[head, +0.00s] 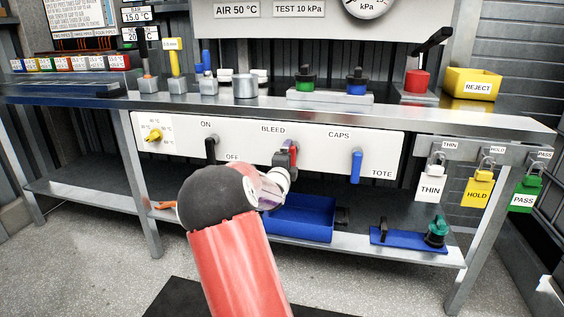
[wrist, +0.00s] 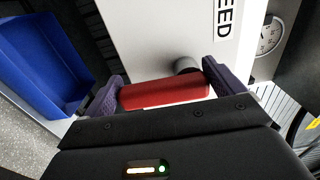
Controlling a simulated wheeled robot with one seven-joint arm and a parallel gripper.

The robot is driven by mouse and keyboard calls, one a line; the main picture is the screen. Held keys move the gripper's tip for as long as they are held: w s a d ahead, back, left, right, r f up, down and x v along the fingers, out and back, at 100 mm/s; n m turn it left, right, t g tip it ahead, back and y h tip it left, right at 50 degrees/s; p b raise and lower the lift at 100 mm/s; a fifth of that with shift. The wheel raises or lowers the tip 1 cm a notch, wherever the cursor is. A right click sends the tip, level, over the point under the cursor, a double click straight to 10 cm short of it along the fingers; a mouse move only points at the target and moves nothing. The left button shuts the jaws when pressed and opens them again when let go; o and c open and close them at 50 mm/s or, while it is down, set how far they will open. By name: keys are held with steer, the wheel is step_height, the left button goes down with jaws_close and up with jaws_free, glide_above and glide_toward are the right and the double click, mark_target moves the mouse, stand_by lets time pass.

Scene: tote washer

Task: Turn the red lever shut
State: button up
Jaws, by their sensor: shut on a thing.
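The red lever (head: 293,150) is on the white panel under the BLEED label, partly hidden by my gripper in the head view. In the wrist view the red lever (wrist: 165,92) lies between my two purple fingers, with its grey round pivot (wrist: 187,65) behind it on the panel. My gripper (wrist: 163,86) is shut on the red lever, one finger at each side. In the head view my gripper (head: 284,158) is at the lever, in front of the panel. The lever's exact angle is hard to tell.
A black lever (head: 210,149) between ON and OFF is left of the red one, and a blue lever (head: 356,166) is to the right. A blue tray (head: 302,218) sits on the lower shelf below. Hanging padlock tags (head: 431,188) are at the right.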

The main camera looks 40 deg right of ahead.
stand_by(0.4)
steer(key=o, duration=1)
steer(key=shift+o, duration=0.2)
steer(key=v, duration=0.7)
steer(key=shift+s+a, duration=0.2)
steer(key=shift+a, duration=0.1)
steer(key=s+a+m+g+y, duration=0.2)
steer(key=s+a+m+g, duration=0.2)
steer(key=s+m, duration=0.65)
steer(key=s+a+m+g+y, duration=0.1)
steer(key=s+a+m+g, duration=0.3)
steer(key=m, duration=1.1)
steer(key=s+a+m+t+y, duration=0.1)
steer(key=s+a+m+y, duration=0.3)
steer(key=a, duration=0.5)
steer(key=s+a+f+m+t+y, duration=0.1)
steer(key=s+a+m+y, duration=0.2)
steer(key=a+m, duration=0.4)
steer(key=s+a+f+m+t+y, duration=0.1)
steer(key=s+a+m+y, duration=0.3)
steer(key=a, duration=0.8)
steer(key=s+m, duration=0.2)
steer(key=shift+a+m+y, duration=0.25)
steer(key=shift+m+y, duration=0.05)
steer(key=shift+m, duration=0.05)
